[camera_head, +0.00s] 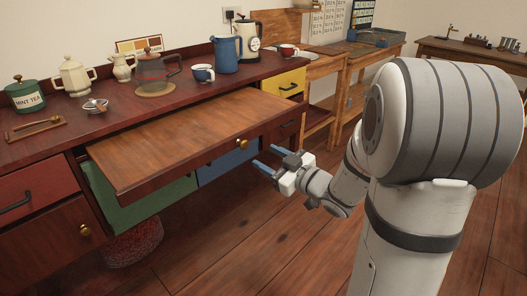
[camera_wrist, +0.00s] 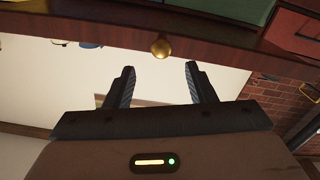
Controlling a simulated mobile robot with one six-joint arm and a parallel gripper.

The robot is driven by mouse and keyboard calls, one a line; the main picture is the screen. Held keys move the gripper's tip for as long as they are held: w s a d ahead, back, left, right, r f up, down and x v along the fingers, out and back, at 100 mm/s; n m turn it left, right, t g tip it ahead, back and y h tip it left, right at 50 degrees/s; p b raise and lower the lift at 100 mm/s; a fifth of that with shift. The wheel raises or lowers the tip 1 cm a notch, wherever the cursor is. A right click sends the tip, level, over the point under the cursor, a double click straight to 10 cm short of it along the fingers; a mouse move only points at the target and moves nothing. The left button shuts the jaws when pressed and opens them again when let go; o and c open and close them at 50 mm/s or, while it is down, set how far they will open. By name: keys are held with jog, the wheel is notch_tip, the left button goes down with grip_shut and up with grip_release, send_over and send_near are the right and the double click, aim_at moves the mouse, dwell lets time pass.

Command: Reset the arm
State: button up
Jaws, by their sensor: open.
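My gripper (camera_head: 263,156) is open and empty, held out in front of the counter at the right of a pulled-out wooden board (camera_head: 190,122). In the wrist view, my two dark fingers (camera_wrist: 160,68) stand apart with nothing between them. A round brass knob (camera_wrist: 161,46) shows beyond the gap between the fingertips. The same knob is on the board's front edge in the head view (camera_head: 242,144), a little left of my gripper and apart from it. My arm reaches in from the right side, bent at the elbow.
The dark red counter (camera_head: 100,117) holds a green mint tea jar (camera_head: 24,94), teapots, cups, a blue jug (camera_head: 225,55) and a kettle (camera_head: 249,37). A red drawer (camera_head: 33,190), green and blue fronts and a yellow drawer (camera_head: 285,84) are below. Floor ahead is clear.

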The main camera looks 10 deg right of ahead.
jog(key=s+d+r+m+g+h+p, duration=0.2)
jog(key=d+r+m+h+p, duration=0.1)
jog(key=r+h+p, duration=0.3)
jog(key=s+d+r+m+g+h+p, duration=0.1)
jog(key=d+r+m+h+p, duration=0.2)
jog(key=r+h+p, duration=0.35)
jog(key=s+a+r+m+g+p, duration=0.1)
jog(key=s+a+r+g+p, duration=0.1)
jog(key=s, duration=0.4)
jog(key=s+a+r+m+g+y+p, duration=0.1)
jog(key=s+r+g+p, duration=0.3)
jog(key=s+p, duration=0.3)
jog(key=s+a+r+m+g+y+p, duration=0.1)
jog(key=s+a+r+g+p, duration=0.1)
jog(key=s, duration=0.5)
jog(key=shift+a+r+m+g+p, duration=0.4)
jog(key=shift+g+p, duration=0.3)
jog(key=shift+p, duration=0.55)
